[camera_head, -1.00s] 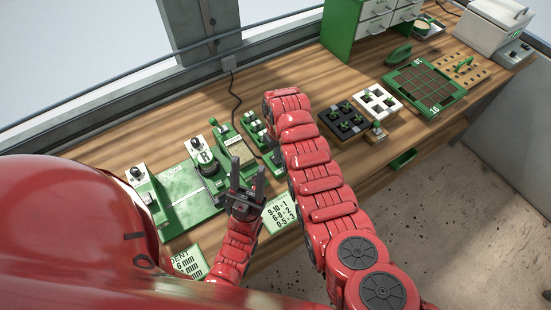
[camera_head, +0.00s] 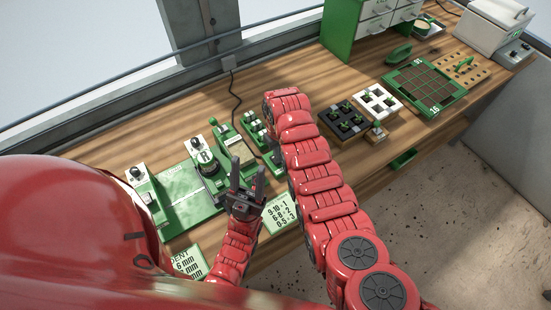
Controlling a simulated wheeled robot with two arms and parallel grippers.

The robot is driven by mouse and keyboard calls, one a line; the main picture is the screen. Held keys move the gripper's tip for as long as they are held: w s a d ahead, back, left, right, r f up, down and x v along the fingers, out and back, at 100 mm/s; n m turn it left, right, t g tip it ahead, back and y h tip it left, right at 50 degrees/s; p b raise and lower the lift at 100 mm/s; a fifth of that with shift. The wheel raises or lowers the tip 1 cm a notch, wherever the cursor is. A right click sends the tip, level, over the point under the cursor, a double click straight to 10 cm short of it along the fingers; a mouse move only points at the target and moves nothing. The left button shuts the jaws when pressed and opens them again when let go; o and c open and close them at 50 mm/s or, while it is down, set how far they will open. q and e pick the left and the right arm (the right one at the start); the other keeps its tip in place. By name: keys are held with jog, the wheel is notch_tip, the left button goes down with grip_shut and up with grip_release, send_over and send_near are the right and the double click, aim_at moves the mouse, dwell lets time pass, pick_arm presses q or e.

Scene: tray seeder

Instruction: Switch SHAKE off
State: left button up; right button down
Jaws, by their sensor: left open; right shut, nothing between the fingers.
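A green control panel with several small light-topped parts (camera_head: 251,120) lies on the bench, partly hidden behind my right arm. Its labels are too small to read, so I cannot tell which part is SHAKE or how it is set. My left gripper (camera_head: 248,170) is open and empty, pointing up the picture in front of the green seeder machine (camera_head: 195,205). My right arm reaches up over the bench beside the panel, and its gripper is hidden behind the arm itself.
Printed cards (camera_head: 281,211) lie at the bench's front edge. A black tray (camera_head: 342,124) and a white tray (camera_head: 377,100) stand right of my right arm. A green gridded tray (camera_head: 447,102) lies farther right. The bench behind the panel is mostly clear.

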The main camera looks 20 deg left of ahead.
jog(key=shift+f+b, duration=0.65)
jog(key=shift+f, duration=0.2)
jog(key=shift+r, duration=0.1)
jog(key=shift+r+p, duration=0.8)
jog(key=shift+r, duration=0.5)
jog(key=shift+r+p, duration=0.5)
jog(key=shift+r, duration=1.65)
jog(key=shift+s+f, duration=0.1)
